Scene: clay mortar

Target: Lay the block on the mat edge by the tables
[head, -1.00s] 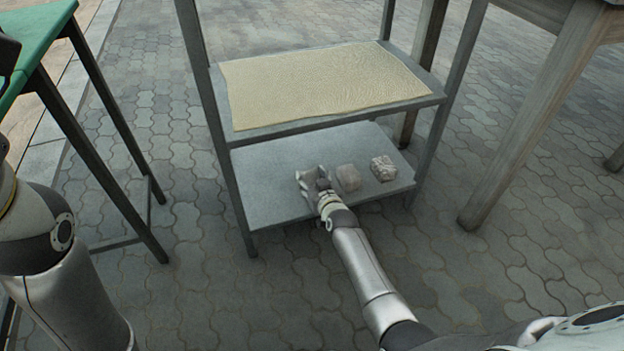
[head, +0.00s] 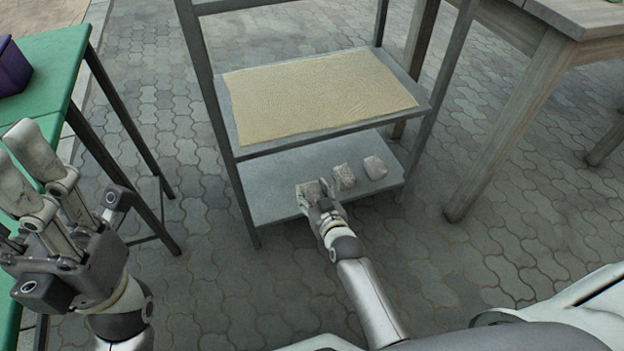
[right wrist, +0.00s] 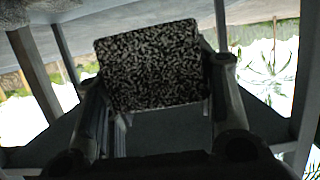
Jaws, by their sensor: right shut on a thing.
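The tan mat (head: 320,95) lies flat on the upper shelf of the grey rack. My right gripper (head: 318,194) reaches in at the lower shelf, shut on a rough greyish block (head: 307,188). In the right wrist view this block (right wrist: 150,65) sits between the fingers as a dark speckled face. I cannot tell whether it still touches the shelf. Two similar blocks, one in the middle (head: 344,177) and one at right (head: 375,167), lie on the lower shelf beside it. My left gripper (head: 70,185) is open and empty at the left.
A green table (head: 45,65) with a purple bin (head: 12,68) stands at left. A wooden table (head: 540,45) stands at right. The rack's lower shelf (head: 270,205) lies under the mat shelf, between upright posts. Paved floor is clear in front.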

